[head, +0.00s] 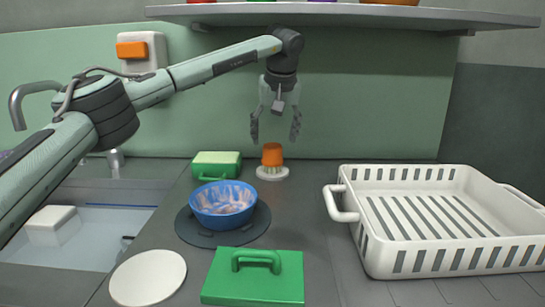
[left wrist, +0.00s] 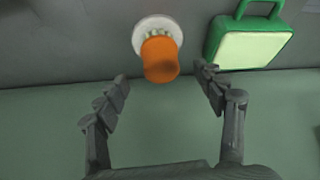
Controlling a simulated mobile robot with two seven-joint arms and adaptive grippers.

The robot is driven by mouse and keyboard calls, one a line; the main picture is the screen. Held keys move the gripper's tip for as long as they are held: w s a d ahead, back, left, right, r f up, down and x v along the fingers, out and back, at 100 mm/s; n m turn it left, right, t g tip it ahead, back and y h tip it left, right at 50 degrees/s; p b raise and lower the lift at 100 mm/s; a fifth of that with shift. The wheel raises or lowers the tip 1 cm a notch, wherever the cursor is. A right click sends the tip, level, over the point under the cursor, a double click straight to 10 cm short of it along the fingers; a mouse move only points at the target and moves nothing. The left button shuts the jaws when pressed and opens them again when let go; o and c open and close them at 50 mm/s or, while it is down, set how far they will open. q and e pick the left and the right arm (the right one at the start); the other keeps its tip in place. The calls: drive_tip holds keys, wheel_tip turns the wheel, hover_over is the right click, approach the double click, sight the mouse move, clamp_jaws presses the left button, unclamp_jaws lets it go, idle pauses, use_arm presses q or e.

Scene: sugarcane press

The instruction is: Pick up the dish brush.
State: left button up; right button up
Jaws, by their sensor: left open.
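The dish brush (head: 272,155) has an orange knob handle and pale bristles. It stands upright, bristles down, on a small round white dish (head: 272,174) near the back wall. My left gripper (head: 275,135) points down above the brush with its fingers spread and nothing between them. In the left wrist view the brush (left wrist: 161,60) shows ahead between the open fingertips (left wrist: 164,78), apart from both. The bristles are partly hidden there by the handle. My right gripper is in neither view.
A green-handled sponge block (head: 216,165) lies left of the brush. Nearer are a blue bowl (head: 223,219), a green lid (head: 253,278) and a white disc (head: 148,277). A white slotted basket (head: 455,258) stands right, a sink (head: 90,230) left. A shelf (head: 340,14) overhangs the back.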

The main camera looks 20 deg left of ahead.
sight(273, 144)
use_arm(q)
drive_tip(key=shift+w+a, duration=0.2)
drive_tip(key=shift+w, duration=0.15)
drive_tip(key=x, duration=0.5)
drive_tip(key=c, duration=1.4)
drive_tip(key=shift+o, duration=0.2)
drive_tip(key=shift+r, duration=0.15)
